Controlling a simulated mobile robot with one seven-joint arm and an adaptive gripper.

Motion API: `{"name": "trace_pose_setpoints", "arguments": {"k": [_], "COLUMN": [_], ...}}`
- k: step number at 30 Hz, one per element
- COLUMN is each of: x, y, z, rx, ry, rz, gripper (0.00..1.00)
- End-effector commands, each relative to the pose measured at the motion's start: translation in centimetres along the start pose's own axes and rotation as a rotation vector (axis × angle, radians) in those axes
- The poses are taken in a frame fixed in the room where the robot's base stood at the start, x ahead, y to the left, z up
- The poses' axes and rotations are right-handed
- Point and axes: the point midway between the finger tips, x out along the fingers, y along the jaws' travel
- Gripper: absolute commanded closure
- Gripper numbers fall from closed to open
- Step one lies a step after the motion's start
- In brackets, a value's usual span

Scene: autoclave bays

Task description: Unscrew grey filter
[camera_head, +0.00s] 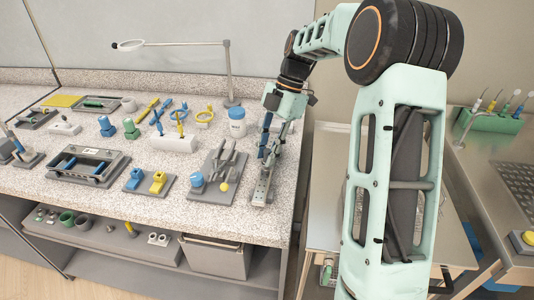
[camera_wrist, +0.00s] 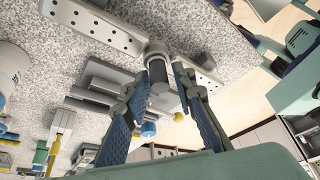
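My gripper (camera_wrist: 163,80) points down at a grey fixture at the bench's right end. Its two blue-padded fingers stand apart, one on each side of a short grey cylinder (camera_wrist: 162,97), which looks like the grey filter. Whether the fingers press on it is not clear. The cylinder sits by a long grey perforated bar (camera_wrist: 97,28). In the head view my gripper (camera_head: 271,153) is over the grey base plate (camera_head: 261,194), and its fingers largely hide the filter.
Left of the gripper stands a grey fixture with a blue knob (camera_head: 197,179) and a yellow ball (camera_head: 224,187). A white jar with a blue lid (camera_head: 237,122) and a lamp stand (camera_head: 229,75) are behind. The bench edge is close on the right.

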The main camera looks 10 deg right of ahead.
Motion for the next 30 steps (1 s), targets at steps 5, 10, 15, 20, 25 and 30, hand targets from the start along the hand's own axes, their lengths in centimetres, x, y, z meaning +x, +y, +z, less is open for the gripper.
{"name": "trace_pose_setpoints", "arguments": {"k": [5, 10, 15, 20, 25, 30], "x": [0.13, 0.30, 0.17, 0.28, 0.22, 0.14], "y": [-0.01, -0.03, 0.03, 0.03, 0.13, 0.16], "z": [0.08, 0.16, 0.07, 0.07, 0.04, 0.02], "rx": [0.142, 0.276, 0.415, 0.513, 0.668, 0.744], "ry": [-0.002, -0.002, -0.001, -0.001, -0.002, -0.002], "rz": [0.060, 0.116, 0.173, 0.214, 0.280, 0.311], "gripper": [0.76, 0.76, 0.76, 0.76, 0.76, 0.76]}}
